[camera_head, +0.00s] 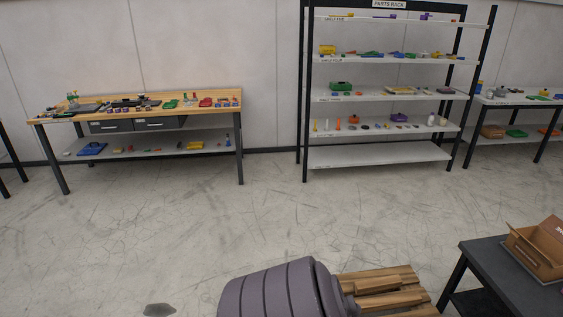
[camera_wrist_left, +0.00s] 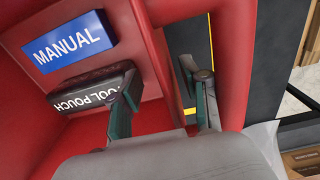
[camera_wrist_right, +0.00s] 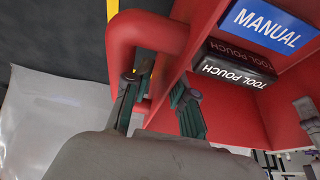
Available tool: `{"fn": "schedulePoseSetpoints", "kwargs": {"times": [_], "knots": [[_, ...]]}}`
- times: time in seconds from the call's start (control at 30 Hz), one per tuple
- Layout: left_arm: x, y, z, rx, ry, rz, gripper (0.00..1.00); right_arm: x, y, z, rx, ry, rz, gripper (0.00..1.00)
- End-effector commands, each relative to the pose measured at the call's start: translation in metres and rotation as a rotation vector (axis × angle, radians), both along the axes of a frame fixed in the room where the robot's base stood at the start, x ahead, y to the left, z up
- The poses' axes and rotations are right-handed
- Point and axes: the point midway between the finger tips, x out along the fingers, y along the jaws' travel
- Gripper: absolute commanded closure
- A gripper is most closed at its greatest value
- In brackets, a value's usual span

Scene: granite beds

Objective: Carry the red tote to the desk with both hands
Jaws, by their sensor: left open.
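The red tote shows only close up in the wrist views. In the left wrist view its red wall (camera_wrist_left: 160,60) and a looped handle (camera_wrist_left: 235,55) fill the middle. My left gripper (camera_wrist_left: 162,95) is open, one finger over the inside and the other by the handle gap. In the right wrist view the tote's wall (camera_wrist_right: 205,55) and other handle (camera_wrist_right: 125,35) show. My right gripper (camera_wrist_right: 155,98) has its fingers apart around the handle side; contact is unclear. A blue MANUAL box (camera_wrist_left: 68,42) and black TOOL POUCH box (camera_wrist_left: 92,90) lie inside. The head view shows neither tote nor grippers.
A wooden-topped workbench (camera_head: 215,93) stands back left, a parts rack (camera_head: 375,155) back centre, another table (camera_head: 520,100) right. A grey-purple drum (camera_head: 270,292) and wooden pallet (camera_head: 405,272) are low in front. A dark table (camera_head: 485,262) holds a cardboard box (camera_head: 535,262). The mid floor is clear.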

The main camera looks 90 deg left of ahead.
Motion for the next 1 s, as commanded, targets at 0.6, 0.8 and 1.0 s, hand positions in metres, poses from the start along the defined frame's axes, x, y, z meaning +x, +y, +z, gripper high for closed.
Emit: {"fn": "schedulePoseSetpoints", "kwargs": {"times": [0.6, 0.8, 1.0], "knots": [[0.0012, 0.0051, 0.0000, 0.010, -0.001, 0.004, 0.64, -0.0009, -0.0070, -0.0030, -0.014, 0.006, -0.008, 0.43], [0.0013, 0.0063, 0.0000, 0.012, 0.000, 0.005, 0.64, 0.0001, -0.0082, -0.0023, -0.017, 0.005, -0.009, 0.43], [0.0014, 0.0069, 0.0001, 0.013, 0.000, 0.006, 0.64, 0.0003, -0.0076, -0.0021, -0.015, 0.003, -0.008, 0.63]]}}
